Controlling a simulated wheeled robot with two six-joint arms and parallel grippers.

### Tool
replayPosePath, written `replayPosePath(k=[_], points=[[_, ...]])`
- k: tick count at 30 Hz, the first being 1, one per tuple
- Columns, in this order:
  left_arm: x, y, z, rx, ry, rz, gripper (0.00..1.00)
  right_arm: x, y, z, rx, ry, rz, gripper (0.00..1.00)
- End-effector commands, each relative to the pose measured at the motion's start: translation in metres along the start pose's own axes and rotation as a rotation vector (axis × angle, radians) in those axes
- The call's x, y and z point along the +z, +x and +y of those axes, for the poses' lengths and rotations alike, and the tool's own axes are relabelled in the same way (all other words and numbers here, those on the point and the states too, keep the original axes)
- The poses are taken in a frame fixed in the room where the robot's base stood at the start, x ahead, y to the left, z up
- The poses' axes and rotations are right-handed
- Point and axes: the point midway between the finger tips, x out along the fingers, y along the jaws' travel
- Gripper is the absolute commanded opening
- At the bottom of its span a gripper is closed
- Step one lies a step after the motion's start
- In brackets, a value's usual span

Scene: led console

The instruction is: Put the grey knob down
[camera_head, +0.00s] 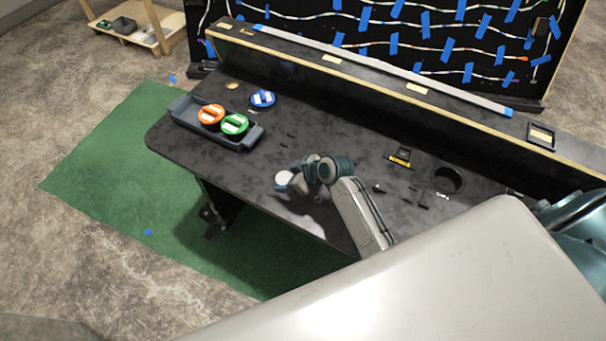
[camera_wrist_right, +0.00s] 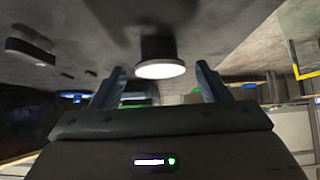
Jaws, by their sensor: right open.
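The grey knob (camera_head: 284,178) shows as a pale round top near the front edge of the dark table, at the tip of my right arm. In the right wrist view, which looks upside down, the knob (camera_wrist_right: 160,62) has a dark body and a bright round face, and its base meets the table surface. My right gripper (camera_head: 291,178) is open beside it. In the right wrist view its two fingers (camera_wrist_right: 160,82) stand apart, with a visible gap on each side of the knob. My left gripper is not in view.
A grey tray (camera_head: 180,103) at the table's left holds an orange knob (camera_head: 211,114) and a green knob (camera_head: 235,124). A blue knob (camera_head: 262,99) stands behind it. A black round cup (camera_head: 448,180) and small dark parts lie at right. The table's left-front area is clear.

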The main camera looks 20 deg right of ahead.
Motion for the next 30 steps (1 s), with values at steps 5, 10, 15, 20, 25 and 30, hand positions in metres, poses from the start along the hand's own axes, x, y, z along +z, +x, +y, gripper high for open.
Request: replayPosePath(k=[5, 10, 15, 20, 25, 30], points=[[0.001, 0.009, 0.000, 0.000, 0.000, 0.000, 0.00, 0.002, -0.037, 0.001, 0.002, -0.005, 0.001, 0.70], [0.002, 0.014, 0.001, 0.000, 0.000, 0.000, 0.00, 0.002, -0.070, 0.000, 0.001, -0.004, 0.000, 0.70], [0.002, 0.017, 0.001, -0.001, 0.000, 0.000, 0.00, 0.001, -0.091, 0.000, 0.001, -0.003, 0.000, 0.70], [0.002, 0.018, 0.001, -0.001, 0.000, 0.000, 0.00, 0.000, -0.099, 0.000, -0.001, -0.001, 0.000, 0.70], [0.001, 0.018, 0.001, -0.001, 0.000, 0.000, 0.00, 0.000, -0.099, 0.000, -0.001, -0.001, 0.000, 0.70], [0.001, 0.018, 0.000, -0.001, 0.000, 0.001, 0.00, 0.000, -0.099, 0.000, -0.001, -0.001, 0.000, 0.70]])
